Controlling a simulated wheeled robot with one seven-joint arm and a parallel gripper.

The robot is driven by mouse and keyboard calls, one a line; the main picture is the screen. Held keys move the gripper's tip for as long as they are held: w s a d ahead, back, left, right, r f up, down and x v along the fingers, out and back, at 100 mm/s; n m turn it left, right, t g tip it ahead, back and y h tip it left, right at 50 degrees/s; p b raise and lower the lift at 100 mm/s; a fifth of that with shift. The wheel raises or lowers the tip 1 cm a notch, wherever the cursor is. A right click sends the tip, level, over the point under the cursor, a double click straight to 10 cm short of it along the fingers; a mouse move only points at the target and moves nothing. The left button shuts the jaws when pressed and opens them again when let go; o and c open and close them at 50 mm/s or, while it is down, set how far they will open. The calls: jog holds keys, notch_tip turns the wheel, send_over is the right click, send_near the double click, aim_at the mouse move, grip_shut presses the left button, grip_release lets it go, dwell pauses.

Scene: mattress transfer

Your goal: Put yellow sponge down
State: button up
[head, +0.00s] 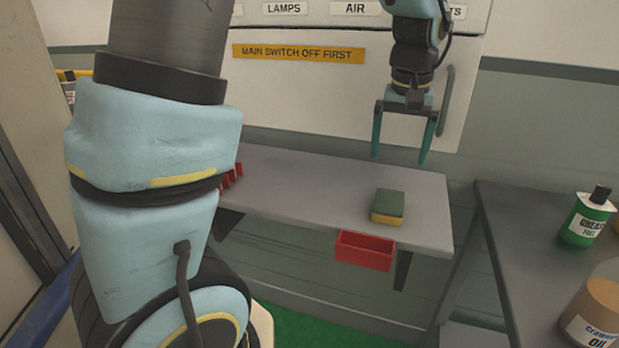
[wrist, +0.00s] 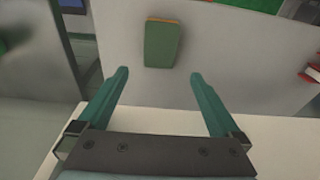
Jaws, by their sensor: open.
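The sponge (head: 387,208), yellow below with a green top, lies on the grey shelf (head: 300,190) near its front edge, right of the middle. In the wrist view the sponge (wrist: 162,44) shows its green face, beyond my fingertips and between their lines. My gripper (head: 400,160) is open and empty, above and behind the sponge and apart from it. Both teal fingers also show in the wrist view (wrist: 160,75), spread wide with nothing between them.
A red bin (head: 364,251) hangs at the shelf's front edge. A white cabinet (head: 300,95) stands behind the shelf.

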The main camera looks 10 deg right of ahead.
jog(key=s+a+f+n, duration=0.1)
jog(key=a+f, duration=0.1)
jog(key=a, duration=0.8)
jog(key=a+f+n, duration=0.1)
jog(key=a+f, duration=0.2)
jog(key=a, duration=0.6)
jog(key=s+a+f+n, duration=0.1)
jog(key=a+f, duration=0.1)
jog(key=a, duration=0.8)
jog(key=shift+s+a+f+n, duration=0.3)
jog(key=shift+s+f, duration=0.05)
